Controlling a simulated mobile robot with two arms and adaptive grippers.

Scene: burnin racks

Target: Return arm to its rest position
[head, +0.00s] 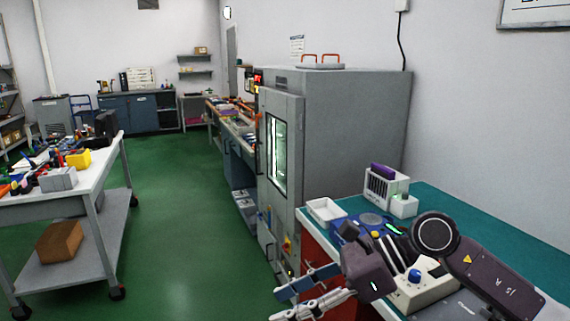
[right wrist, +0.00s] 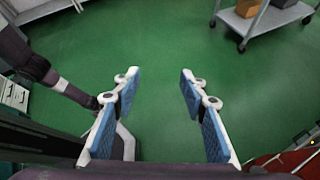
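My right gripper (head: 284,303) shows at the bottom of the head view, left of the teal-topped bench and in front of the tall grey cabinet. Its arm comes in from the right, across the bench. In the right wrist view its two blue-padded fingers (right wrist: 158,80) are apart, with nothing between them and green floor beyond. A dark arm link of mine (right wrist: 62,85) shows at the left of that view. My left gripper is in neither view.
The grey cabinet (head: 345,120) with a glass window stands beside the teal bench (head: 455,215). The bench bears a white tray (head: 326,211), a white slotted box (head: 383,190) and other devices, partly behind my arm. A cluttered cart (head: 105,165) stands left. Green floor (head: 185,230) between is clear.

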